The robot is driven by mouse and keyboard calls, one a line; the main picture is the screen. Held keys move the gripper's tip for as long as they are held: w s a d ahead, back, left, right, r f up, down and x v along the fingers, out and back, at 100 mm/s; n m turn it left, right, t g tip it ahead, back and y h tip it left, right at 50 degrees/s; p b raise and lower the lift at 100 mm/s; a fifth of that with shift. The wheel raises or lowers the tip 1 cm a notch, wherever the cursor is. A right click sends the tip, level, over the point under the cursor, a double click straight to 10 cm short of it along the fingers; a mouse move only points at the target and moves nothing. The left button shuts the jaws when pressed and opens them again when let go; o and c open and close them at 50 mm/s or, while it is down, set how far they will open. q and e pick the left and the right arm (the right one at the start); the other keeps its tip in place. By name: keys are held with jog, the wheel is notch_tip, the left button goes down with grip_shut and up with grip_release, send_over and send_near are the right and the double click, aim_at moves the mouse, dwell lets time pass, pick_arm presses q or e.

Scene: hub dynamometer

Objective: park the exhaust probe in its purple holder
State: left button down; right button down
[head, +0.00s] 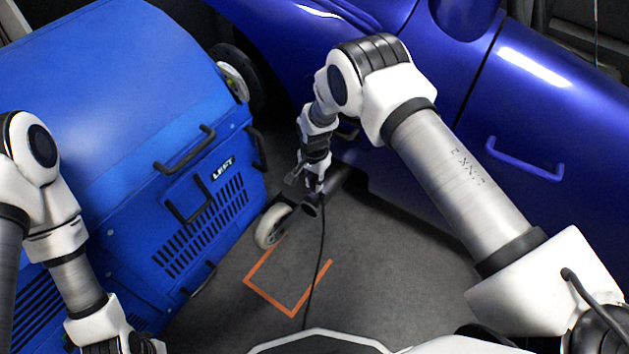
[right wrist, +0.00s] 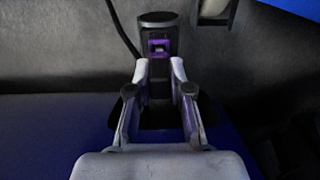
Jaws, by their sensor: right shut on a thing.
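My right gripper (head: 314,186) reaches down between the blue cabinet and the car, beside a dark pipe end (head: 310,209). In the right wrist view its two pale fingers (right wrist: 160,70) are shut on a black upright body, which I take for the exhaust probe (right wrist: 158,20). A purple piece (right wrist: 159,46) shows on this body just past the fingertips; I cannot tell whether it belongs to the probe or a holder. A black cable (head: 321,250) runs down from there. No separate purple holder is clear. My left gripper (head: 125,343) is at the lower left, partly cut off.
The blue cabinet marked LEFT (head: 225,168) stands at the left, with black handles and a pale caster wheel (head: 268,228). The blue car (head: 560,110) fills the upper right. Orange corner marks (head: 290,312) lie on open grey floor (head: 390,280).

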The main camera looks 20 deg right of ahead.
jog(key=shift+r, duration=0.25)
jog(key=shift+r+p, duration=1.7)
jog(key=shift+r, duration=0.4)
